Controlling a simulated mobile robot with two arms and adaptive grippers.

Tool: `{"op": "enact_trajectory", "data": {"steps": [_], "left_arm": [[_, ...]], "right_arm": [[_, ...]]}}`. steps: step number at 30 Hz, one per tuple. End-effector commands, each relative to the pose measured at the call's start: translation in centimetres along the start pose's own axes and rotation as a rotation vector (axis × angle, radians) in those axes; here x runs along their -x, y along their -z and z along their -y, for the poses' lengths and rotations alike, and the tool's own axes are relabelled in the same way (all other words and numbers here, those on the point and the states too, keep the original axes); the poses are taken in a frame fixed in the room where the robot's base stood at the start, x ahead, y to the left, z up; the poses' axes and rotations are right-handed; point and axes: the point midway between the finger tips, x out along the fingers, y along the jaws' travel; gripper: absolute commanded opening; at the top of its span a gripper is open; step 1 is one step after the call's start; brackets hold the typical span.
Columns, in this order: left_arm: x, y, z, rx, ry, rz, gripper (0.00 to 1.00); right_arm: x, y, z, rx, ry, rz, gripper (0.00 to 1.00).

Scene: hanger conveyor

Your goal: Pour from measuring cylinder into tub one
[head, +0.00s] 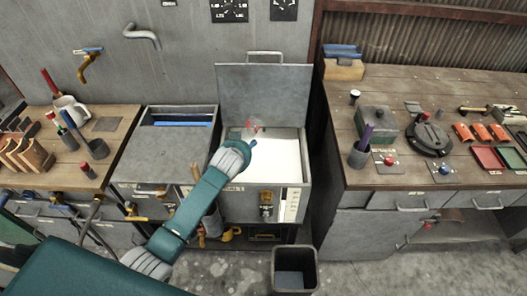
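An open metal tub (255,207) stands in the middle of the head view, its lid (262,94) raised against the wall. Its inside is white. A second metal tub (160,165) stands to its left, with a strip of blue in its top opening. I cannot read which is tub one. My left gripper (252,133) is over the open tub's back left part, mostly hidden behind its own wrist. A small clear and reddish thing (254,125) shows at its tip; I cannot tell whether it is the measuring cylinder or whether it is held. My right gripper is out of view.
A wooden bench (470,90) with tools, trays and a purple-handled cup fills the right. Another bench (118,117) with mugs and handled tools is at the left. An open dark bin (294,257) stands on the floor in front of the tubs.

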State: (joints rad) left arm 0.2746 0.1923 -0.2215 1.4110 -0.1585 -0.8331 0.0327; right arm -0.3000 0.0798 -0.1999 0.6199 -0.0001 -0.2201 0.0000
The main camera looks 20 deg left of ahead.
Motion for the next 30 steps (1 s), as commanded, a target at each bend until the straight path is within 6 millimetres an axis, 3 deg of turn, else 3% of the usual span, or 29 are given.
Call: {"op": "enact_trajectory", "data": {"steps": [21, 30], "left_arm": [[-2.1, 2.1, -1.3, 0.194, 0.000, -0.335, 0.06], [-1.9, 2.9, -1.1, 0.214, 0.000, -0.371, 0.06]], "right_arm": [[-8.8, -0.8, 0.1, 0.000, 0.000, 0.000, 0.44], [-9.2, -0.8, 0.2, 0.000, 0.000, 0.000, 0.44]]}}
